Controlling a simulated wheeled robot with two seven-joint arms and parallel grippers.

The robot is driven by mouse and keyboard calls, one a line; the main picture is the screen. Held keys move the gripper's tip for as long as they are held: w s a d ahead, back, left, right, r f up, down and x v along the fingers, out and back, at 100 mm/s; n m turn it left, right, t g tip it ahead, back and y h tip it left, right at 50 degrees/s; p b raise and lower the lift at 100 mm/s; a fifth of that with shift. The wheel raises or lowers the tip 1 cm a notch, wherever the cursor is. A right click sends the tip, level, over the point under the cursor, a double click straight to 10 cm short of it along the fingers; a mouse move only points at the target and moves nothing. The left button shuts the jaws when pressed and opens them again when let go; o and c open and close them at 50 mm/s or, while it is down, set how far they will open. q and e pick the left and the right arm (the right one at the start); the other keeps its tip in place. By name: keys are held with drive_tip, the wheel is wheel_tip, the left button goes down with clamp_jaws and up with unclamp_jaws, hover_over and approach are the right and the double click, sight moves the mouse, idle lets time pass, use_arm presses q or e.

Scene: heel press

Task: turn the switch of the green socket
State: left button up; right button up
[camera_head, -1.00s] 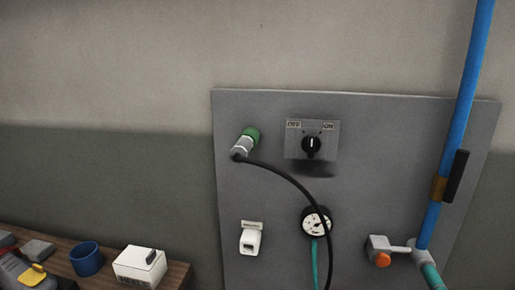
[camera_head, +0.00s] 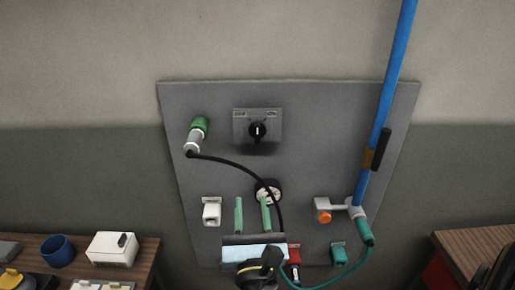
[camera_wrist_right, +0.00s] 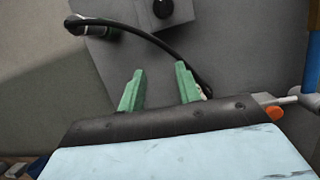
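The green socket (camera_head: 200,124) is at the upper left of the grey wall panel, with a grey plug (camera_head: 194,141) and black cable in it. The rotary switch (camera_head: 257,131) is a black knob on a grey plate marked OFF and ON, right of the socket; its pointer looks about upright. My right gripper (camera_head: 252,213) is in front of the lower panel, below the switch, its two green fingers apart with nothing between them. In the right wrist view the fingers (camera_wrist_right: 160,88) point up toward the knob (camera_wrist_right: 163,8), apart from it. My left gripper is out of view.
The black cable (camera_head: 235,164) hangs past my right fingers, near a gauge (camera_head: 267,190). A white socket (camera_head: 212,212), an orange-knobbed valve (camera_head: 323,216) and a blue pipe (camera_head: 385,100) are on the panel. A table at left holds a blue cup (camera_head: 57,251) and white box (camera_head: 112,249).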

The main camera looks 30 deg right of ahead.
drive_tip(key=h, duration=0.2)
approach(258, 136)
drive_tip(key=shift+t, duration=0.3)
drive_tip(key=p+x, duration=0.4)
drive_tip(key=x, duration=0.4)
drive_tip(key=shift+s, duration=0.1)
drive_tip(key=shift+p+x, duration=0.35)
drive_tip(key=shift+x, duration=0.45)
drive_tip(key=shift+f, duration=0.15)
clamp_jaws()
